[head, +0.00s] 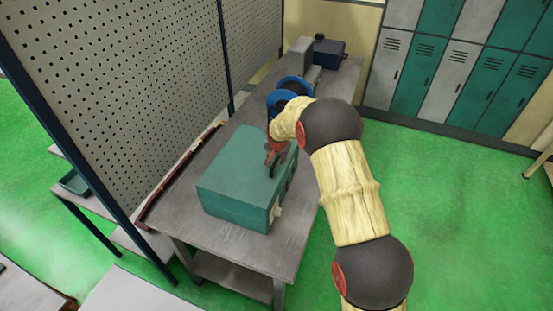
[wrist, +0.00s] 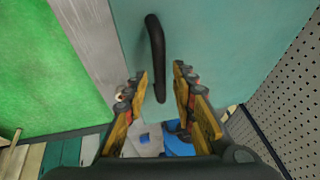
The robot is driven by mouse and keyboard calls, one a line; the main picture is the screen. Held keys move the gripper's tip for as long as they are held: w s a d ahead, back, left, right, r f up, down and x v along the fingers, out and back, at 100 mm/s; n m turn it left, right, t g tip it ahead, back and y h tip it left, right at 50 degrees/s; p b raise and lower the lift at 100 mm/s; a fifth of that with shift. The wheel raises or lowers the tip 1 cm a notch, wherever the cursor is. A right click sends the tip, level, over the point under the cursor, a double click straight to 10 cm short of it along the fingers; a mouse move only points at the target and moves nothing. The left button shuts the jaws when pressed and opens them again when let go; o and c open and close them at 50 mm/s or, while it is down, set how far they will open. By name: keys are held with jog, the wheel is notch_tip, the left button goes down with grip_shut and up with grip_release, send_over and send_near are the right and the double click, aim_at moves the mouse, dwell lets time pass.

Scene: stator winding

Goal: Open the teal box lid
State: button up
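The teal box (head: 240,178) sits on the workbench with its lid lying shut on top, as far as the head view shows. In the wrist view the teal surface (wrist: 220,40) fills the upper part, with a dark curved handle (wrist: 157,60) on it. My gripper (head: 274,160) is at the far right part of the box in the head view. In the wrist view my gripper (wrist: 160,82) is open, with one finger on each side of the handle's lower end. The fingers look apart from the handle. Whether they touch the box is unclear.
The grey workbench (head: 250,250) carries blue round parts (head: 290,90) and a dark blue box (head: 328,52) behind the teal box. A perforated panel (head: 130,80) stands along the left. Lockers (head: 450,70) stand at the back right. Green floor is free at right.

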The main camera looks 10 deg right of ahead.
grip_shut()
dwell(0.7)
